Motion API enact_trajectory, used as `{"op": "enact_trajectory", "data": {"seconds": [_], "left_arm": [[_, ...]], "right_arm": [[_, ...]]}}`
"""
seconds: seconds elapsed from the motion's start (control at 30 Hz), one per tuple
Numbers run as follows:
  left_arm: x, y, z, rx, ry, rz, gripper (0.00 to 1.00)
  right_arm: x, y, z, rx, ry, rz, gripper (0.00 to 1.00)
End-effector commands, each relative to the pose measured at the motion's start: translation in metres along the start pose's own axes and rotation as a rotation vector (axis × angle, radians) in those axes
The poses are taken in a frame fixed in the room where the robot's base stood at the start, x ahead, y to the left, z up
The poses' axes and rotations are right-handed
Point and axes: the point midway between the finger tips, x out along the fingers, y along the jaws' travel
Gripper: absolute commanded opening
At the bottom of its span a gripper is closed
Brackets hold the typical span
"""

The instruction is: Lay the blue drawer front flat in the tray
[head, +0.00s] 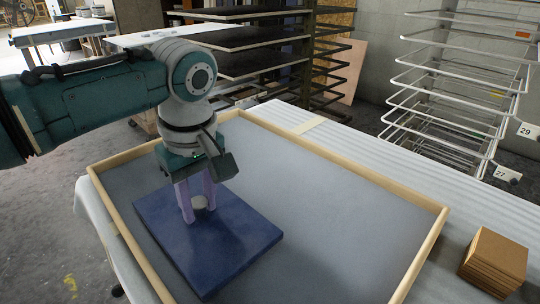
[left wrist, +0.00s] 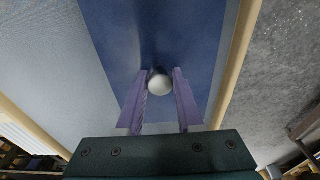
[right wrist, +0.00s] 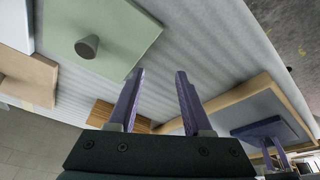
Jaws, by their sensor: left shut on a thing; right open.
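The blue drawer front (head: 235,238) is level, knob up, inside the wood-rimmed tray (head: 340,250), close to the tray's left rim. I cannot tell whether its underside touches the grey tray floor. My left gripper (head: 197,214) points down, shut on the drawer front's pale round knob (left wrist: 159,84). The left wrist view also shows the blue face (left wrist: 160,35) below the fingers. My right gripper (right wrist: 158,98) is open and empty, and is outside the head view. The right wrist view shows the blue drawer front (right wrist: 265,129) in the tray at the right.
A stack of brown boards (head: 494,262) stands on the white padded cart right of the tray. The right wrist view shows a pale green panel (right wrist: 110,35) with a knob and a tan panel (right wrist: 28,78). Wire racks (head: 455,90) stand behind. The tray's right part is clear.

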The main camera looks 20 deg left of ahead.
Motion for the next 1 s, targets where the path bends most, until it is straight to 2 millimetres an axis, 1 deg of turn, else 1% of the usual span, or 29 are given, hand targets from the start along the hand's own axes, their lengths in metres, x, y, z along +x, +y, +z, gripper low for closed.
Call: {"op": "enact_trajectory", "data": {"seconds": [0.03, 0.27, 0.37, 0.4, 0.6, 0.67, 1.0], "left_arm": [[0.0026, 0.0007, 0.0002, 0.0, 0.001, 0.002, 0.0], [0.002, 0.0009, 0.0001, 0.0, 0.0, 0.003, 0.0], [0.0047, 0.0008, 0.0007, 0.0, 0.0, 0.002, 0.0], [0.0057, 0.0004, 0.0009, 0.0, -0.001, 0.001, 0.37], [0.0049, 0.0004, 0.0006, 0.0, 0.0, 0.001, 0.59], [0.0049, 0.0004, 0.0006, 0.0, 0.0, 0.002, 0.66], [0.0048, 0.0005, 0.0005, 0.0, 0.0, 0.002, 0.66]], "right_arm": [[0.0012, -0.0003, 0.0003, 0.001, 0.0, -0.001, 0.5], [0.0004, -0.0007, -0.0001, 0.002, 0.001, -0.002, 0.5], [0.0015, -0.0008, 0.0003, 0.002, 0.001, -0.002, 0.5], [0.0017, -0.0008, 0.0003, 0.002, 0.001, -0.002, 0.5], [0.0013, -0.0009, 0.0001, 0.002, 0.001, -0.002, 0.5], [0.0013, -0.0008, 0.0001, 0.002, 0.001, -0.002, 0.5], [0.0014, -0.0007, 0.0001, 0.001, 0.001, -0.002, 0.5]]}}
